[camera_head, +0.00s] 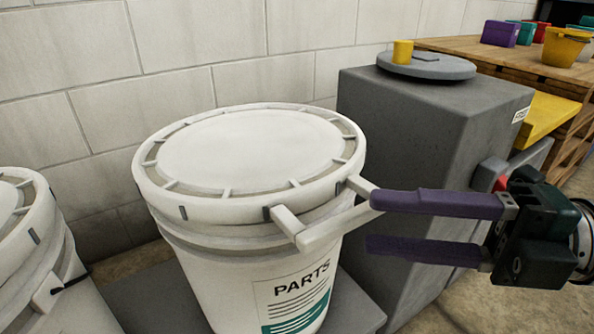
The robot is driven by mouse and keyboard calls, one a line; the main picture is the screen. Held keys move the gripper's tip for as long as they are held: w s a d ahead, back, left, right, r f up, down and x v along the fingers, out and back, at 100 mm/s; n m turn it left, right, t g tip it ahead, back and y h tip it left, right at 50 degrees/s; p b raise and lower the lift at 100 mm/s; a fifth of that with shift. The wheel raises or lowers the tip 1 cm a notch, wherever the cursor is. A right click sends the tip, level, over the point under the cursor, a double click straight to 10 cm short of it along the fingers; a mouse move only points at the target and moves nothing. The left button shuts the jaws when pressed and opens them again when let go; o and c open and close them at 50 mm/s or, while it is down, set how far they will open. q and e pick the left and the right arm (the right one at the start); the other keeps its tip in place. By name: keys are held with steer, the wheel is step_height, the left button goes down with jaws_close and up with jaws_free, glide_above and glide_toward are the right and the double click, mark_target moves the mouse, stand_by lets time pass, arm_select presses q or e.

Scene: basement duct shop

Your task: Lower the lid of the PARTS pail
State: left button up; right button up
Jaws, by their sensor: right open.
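The white PARTS pail (255,283) stands upright in the middle, with a label reading PARTS on its front. Its round white lid (250,150) lies flat across the top and looks down on the rim. A white bracket-like handle (318,233) sticks out from the lid's front right edge. My right gripper (375,223) comes in from the right with two purple fingers, open and apart. The upper fingertip is right by the handle's outer end; I cannot tell whether they touch. Nothing shows between the fingers. My left gripper is not in view.
Another white lidded pail (45,265) stands at the left edge. A grey cabinet (400,130) behind the gripper carries a round grey disc (425,66) and a yellow cup (403,51). A wooden bench (480,57) with coloured bins is at the back right. A block wall closes the back.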

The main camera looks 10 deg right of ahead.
mark_target(360, 222)
steer(key=shift+b+x, duration=0.3)
steer(key=shift+x, duration=2.05)
steer(key=shift+d, duration=0.1)
jaws_close()
